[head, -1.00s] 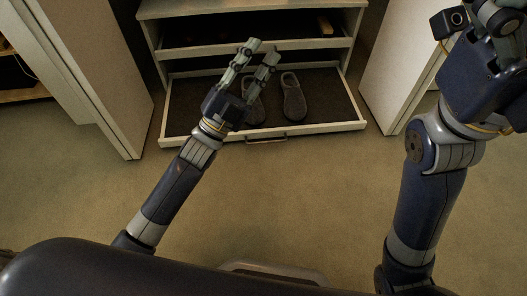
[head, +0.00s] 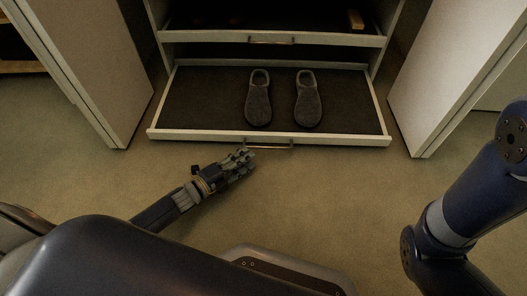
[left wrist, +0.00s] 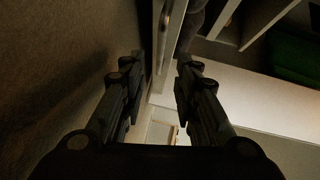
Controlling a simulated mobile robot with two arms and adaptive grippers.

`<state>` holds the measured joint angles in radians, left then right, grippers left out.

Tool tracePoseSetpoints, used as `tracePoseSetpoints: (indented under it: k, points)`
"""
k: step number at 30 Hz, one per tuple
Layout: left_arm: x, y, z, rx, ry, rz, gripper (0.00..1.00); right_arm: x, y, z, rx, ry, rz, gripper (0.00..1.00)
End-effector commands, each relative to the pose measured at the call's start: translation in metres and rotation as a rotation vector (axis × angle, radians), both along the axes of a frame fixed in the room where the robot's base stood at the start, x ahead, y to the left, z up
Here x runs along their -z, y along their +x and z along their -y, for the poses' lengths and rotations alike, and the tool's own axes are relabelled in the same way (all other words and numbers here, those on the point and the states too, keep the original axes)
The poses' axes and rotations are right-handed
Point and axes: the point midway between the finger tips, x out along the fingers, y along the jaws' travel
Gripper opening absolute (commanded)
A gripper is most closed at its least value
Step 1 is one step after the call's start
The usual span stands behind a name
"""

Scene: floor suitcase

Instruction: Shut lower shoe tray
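The lower shoe tray (head: 180,135) is pulled out of the cabinet, a dark-floored drawer with a pale rim. A pair of dark grey slippers stands on it: the left slipper (head: 258,100) and the right slipper (head: 307,100). A metal bar handle (head: 280,146) sits on the middle of its front. My left gripper (head: 249,156) is low in front of the tray, at the handle's left end. In the left wrist view its two fingers (left wrist: 160,75) are apart, with the tray front beyond the gap; contact cannot be told. My right gripper is out of view.
The upper tray (head: 225,38) sits above, holding dark shoes and a tan item (head: 355,19). Open white doors stand at left (head: 95,70) and right (head: 450,75). Carpeted floor (head: 330,200) is clear before the tray.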

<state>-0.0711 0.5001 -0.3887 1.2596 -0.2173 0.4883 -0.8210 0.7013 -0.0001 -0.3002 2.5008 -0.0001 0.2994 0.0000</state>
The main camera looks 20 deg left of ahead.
Motion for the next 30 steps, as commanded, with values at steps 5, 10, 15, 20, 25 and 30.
tracePoseSetpoints:
  k: [5,10,15,20,25,30]
  points:
    - [0.010,0.031,0.018,0.001,-0.003,0.004,0.29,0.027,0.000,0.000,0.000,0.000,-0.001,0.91]
    - [0.012,0.053,0.030,0.000,-0.004,0.003,0.29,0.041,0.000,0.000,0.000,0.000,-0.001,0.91]
    - [0.012,0.064,0.036,-0.001,-0.004,0.000,0.29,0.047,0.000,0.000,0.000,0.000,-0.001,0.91]
    - [0.011,0.066,0.038,-0.001,-0.003,-0.001,0.29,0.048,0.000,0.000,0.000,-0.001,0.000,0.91]
    - [0.010,0.066,0.038,-0.001,-0.003,-0.001,0.29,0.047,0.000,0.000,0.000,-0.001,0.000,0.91]
    - [0.010,0.066,0.038,-0.001,-0.003,-0.001,0.00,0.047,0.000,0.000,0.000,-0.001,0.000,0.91]
